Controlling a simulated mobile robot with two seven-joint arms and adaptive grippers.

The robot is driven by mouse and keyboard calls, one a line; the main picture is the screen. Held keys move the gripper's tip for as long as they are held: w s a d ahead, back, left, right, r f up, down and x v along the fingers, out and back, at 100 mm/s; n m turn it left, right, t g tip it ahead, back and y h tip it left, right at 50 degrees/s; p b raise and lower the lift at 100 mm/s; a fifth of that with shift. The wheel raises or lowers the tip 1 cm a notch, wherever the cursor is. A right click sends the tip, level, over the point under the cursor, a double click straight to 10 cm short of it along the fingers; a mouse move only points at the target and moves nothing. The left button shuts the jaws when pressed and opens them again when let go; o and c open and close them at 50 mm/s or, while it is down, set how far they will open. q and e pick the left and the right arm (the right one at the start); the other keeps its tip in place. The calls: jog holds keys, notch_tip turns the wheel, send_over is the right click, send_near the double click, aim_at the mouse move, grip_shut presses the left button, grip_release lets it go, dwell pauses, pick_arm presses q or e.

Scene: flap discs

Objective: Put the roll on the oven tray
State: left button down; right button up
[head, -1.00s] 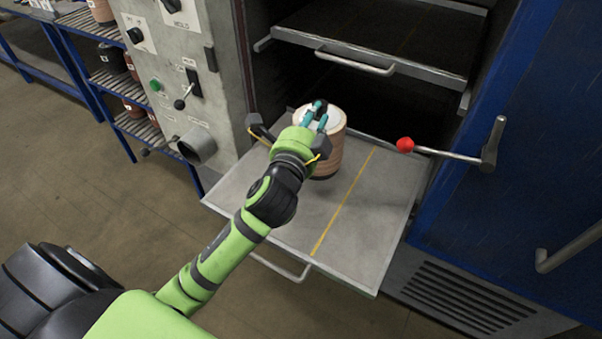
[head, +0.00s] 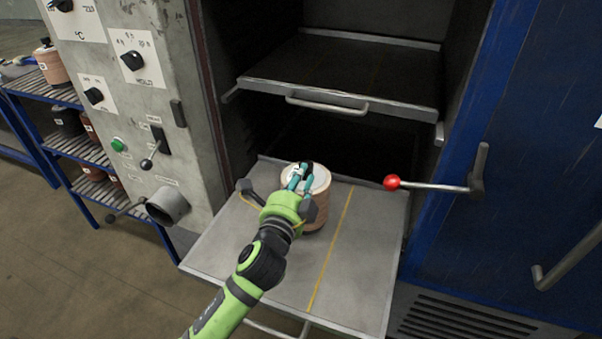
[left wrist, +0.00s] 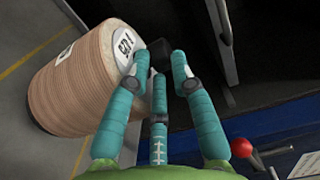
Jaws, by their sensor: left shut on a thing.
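The roll (head: 318,208), a pale brown ribbed cylinder with a white top, stands upright over the pulled-out oven tray (head: 265,270), left of its yellow line. I cannot tell whether its base touches the tray. In the left wrist view the roll (left wrist: 75,85) shows a labelled white end with a black knob (left wrist: 155,53). My left gripper (head: 304,172) is at the roll's top, its teal fingers shut around the knob. The fingers also show in the left wrist view (left wrist: 160,75) and partly hide the knob. My right gripper is in neither view.
A higher tray (head: 340,85) sits inside the dark oven. A red-knobbed lever (head: 392,182) juts from the blue door (head: 510,150) at the right. The grey control panel (head: 150,90) and a shelf with rolls (head: 75,145) are at left. The tray right of the line is clear.

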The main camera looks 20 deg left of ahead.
pick_arm(q)
jog(key=shift+f, duration=1.35)
jog(key=shift+f+b, duration=0.1)
jog(key=shift+b, duration=0.25)
jog(key=c, duration=1.1)
grip_release()
jog(key=shift+s+f, duration=0.1)
jog(key=shift+f, duration=0.25)
jog(key=shift+o, duration=0.2)
jog(key=shift+s+r, duration=0.1)
jog(key=b, duration=0.2)
send_near(301, 192)
jog(key=shift+s+a+f, duration=0.2)
jog(key=shift+s+f, duration=0.25)
